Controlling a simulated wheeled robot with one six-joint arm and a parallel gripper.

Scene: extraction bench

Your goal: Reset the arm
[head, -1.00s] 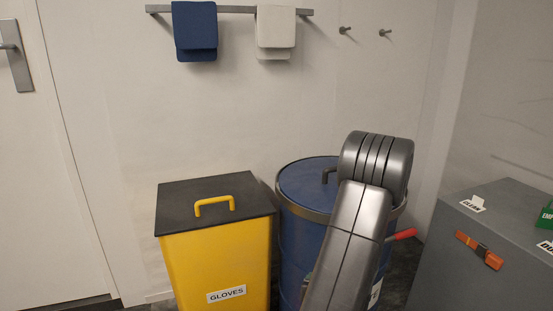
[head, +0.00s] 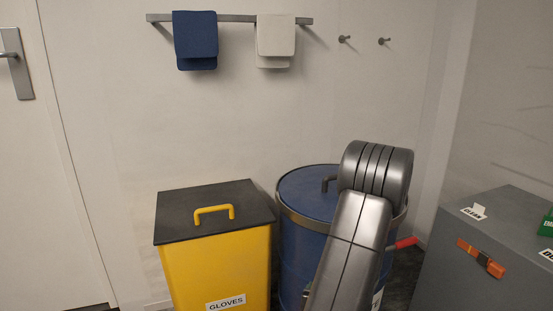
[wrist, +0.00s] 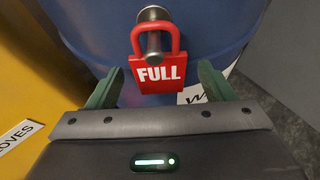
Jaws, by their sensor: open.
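My gripper (wrist: 160,88) is open in the wrist view, its two green fingers spread apart. A red tag marked FULL (wrist: 159,72) hangs from a metal peg on the blue drum, ahead of and between the fingers in the picture. I cannot tell how far it is from them. In the head view my arm is folded in front of the blue drum (head: 305,195), and my gripper is not visible there.
A yellow GLOVES bin (head: 215,265) with a black lid stands left of the drum. A grey cabinet (head: 490,235) with a CLEAN sign and an orange object (head: 480,257) stands at right. Blue (head: 195,40) and white cloths (head: 276,38) hang on the wall rail.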

